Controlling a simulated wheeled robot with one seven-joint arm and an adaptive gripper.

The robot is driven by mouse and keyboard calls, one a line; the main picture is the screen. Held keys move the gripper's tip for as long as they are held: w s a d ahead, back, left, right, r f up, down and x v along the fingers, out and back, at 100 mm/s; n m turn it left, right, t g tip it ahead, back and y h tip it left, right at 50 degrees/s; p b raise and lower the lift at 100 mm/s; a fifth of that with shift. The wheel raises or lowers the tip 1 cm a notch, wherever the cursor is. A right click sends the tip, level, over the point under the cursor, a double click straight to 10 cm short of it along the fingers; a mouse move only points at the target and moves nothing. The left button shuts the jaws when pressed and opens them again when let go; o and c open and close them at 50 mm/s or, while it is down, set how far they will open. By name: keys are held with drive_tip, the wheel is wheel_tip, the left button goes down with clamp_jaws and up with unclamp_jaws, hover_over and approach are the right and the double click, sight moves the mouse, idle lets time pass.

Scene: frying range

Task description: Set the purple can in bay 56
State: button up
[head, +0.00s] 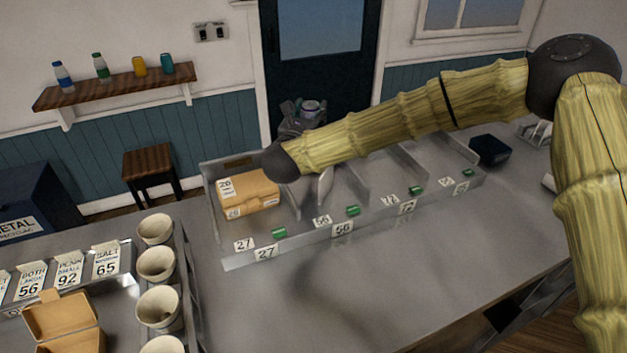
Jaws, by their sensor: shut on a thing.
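My forearm hides part of the gripper and the can's lower part. Bay 56 (342,229), second from the left, carries 56 labels and a green tag on its front edge. My forearm crosses over it and hides much of its inside; I see nothing standing in its visible part.
A cardboard box (249,196) sits in the leftmost bay, labelled 27 (265,253). Upright dividers (346,182) separate the bays. A dark box (489,150) stands right of the tray. Several pale cups (156,229) stand at left. The counter (400,270) in front is clear.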

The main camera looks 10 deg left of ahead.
drive_tip(key=f+p, duration=0.1)
drive_tip(key=f, duration=0.1)
drive_tip(key=f+p, duration=0.1)
drive_tip(key=f, duration=0.1)
drive_tip(key=shift+a+f, duration=0.2)
drive_tip(key=shift+f, duration=0.2)
drive_tip(key=shift+d+f+p, duration=0.15)
drive_tip(key=shift+f+p, duration=0.2)
drive_tip(key=shift+f, duration=0.45)
wheel_tip(320, 180, down, 3)
drive_tip(key=shift+f+p, duration=0.1)
drive_tip(key=shift+p, duration=0.6)
drive_tip(key=shift+f+b, duration=0.2)
drive_tip(key=shift+b, duration=0.1)
drive_tip(key=o, duration=1.3)
drive_tip(key=shift+r, duration=0.2)
